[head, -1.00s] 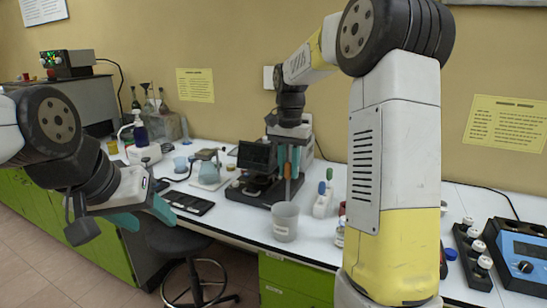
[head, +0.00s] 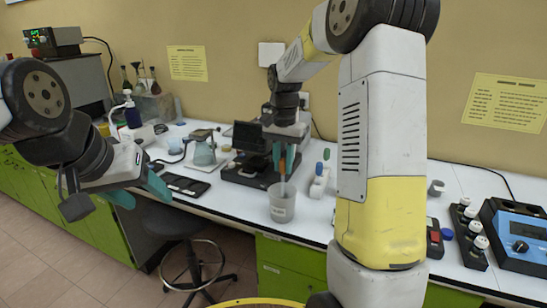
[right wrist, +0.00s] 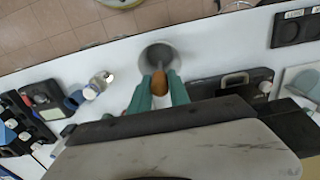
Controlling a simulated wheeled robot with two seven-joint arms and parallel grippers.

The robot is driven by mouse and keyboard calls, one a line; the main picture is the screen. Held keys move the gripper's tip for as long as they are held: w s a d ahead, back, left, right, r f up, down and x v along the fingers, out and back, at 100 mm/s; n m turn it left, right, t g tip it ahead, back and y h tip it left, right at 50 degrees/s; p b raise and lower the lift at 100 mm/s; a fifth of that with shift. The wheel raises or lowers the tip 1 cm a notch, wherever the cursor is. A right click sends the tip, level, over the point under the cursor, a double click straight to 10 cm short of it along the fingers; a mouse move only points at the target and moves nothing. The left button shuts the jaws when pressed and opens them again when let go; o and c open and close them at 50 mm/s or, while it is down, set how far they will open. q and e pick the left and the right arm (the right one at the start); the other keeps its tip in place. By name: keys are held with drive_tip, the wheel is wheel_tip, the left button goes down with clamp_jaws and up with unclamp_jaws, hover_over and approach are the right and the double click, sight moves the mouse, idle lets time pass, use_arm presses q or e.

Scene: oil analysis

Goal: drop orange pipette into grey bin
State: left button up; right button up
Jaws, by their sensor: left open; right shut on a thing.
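The orange pipette (head: 283,168) is held upright by my right gripper (head: 283,160), which is shut on it. Its lower tip is over or inside the mouth of the grey bin (head: 281,208); I cannot tell how deep. In the right wrist view the orange bulb (right wrist: 159,84) sits between the two teal fingers (right wrist: 160,95), and the grey bin (right wrist: 158,50) opens directly beyond. The bin stands upright near the bench's front edge. My left gripper (head: 138,197) is open and empty, in front of the bench at the left.
A rack with blue and green pipettes (head: 320,180) stands just right of the bin. A black instrument (head: 255,160) stands behind it. A dark tablet (head: 186,186) lies to the left. A blue meter (head: 518,235) and several small bottles (head: 470,232) are at the right.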

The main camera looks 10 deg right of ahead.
idle(0.8)
drive_tip(key=o, duration=1.3)
drive_tip(key=shift+r, duration=2.55)
